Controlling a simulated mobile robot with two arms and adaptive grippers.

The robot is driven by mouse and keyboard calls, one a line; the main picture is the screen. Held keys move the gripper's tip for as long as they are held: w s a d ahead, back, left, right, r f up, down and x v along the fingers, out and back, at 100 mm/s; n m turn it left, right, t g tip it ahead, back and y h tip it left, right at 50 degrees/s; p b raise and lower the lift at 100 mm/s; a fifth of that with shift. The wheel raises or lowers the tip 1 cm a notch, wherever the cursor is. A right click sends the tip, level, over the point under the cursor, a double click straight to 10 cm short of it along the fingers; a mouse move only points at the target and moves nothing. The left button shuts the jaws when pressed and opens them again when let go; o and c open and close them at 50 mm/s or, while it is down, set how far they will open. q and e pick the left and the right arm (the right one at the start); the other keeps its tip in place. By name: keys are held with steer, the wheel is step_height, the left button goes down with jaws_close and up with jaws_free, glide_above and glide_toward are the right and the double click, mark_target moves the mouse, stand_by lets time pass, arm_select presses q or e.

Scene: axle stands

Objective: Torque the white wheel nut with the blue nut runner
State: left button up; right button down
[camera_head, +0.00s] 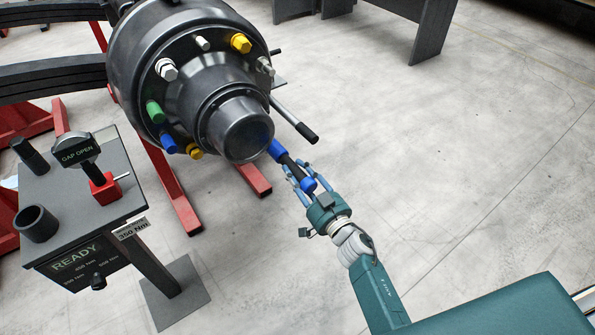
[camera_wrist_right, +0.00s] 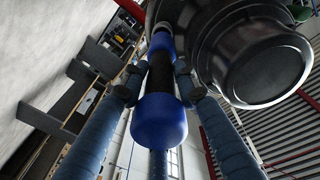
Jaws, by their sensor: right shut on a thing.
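The wheel hub (camera_head: 190,75) hangs at the upper left of the head view, with several studs around its face. A white nut (camera_head: 166,69) sits on the hub's upper left. Green, blue and yellow nuts sit on other studs. My right gripper (camera_head: 297,172) is shut around the dark middle of the blue nut runner (camera_head: 308,185), just below and right of the hub. The runner's blue front end points up at the hub. In the right wrist view the runner (camera_wrist_right: 160,120) lies between the fingers. I cannot tell whether its tip touches anything. My left gripper is not in view.
A grey stand (camera_head: 75,200) at the left carries a "GAP OPEN" sign (camera_head: 77,152), a dark cup (camera_head: 36,223) and a "READY" panel (camera_head: 75,262). A black-handled bar (camera_head: 297,122) sticks out right of the hub. Red stand legs (camera_head: 172,185) stand below. The floor at right is clear.

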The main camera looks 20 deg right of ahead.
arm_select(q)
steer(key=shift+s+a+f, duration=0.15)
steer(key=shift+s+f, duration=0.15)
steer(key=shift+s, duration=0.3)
arm_select(e)
steer(key=shift+w+r, duration=0.15)
steer(key=shift+r, duration=0.2)
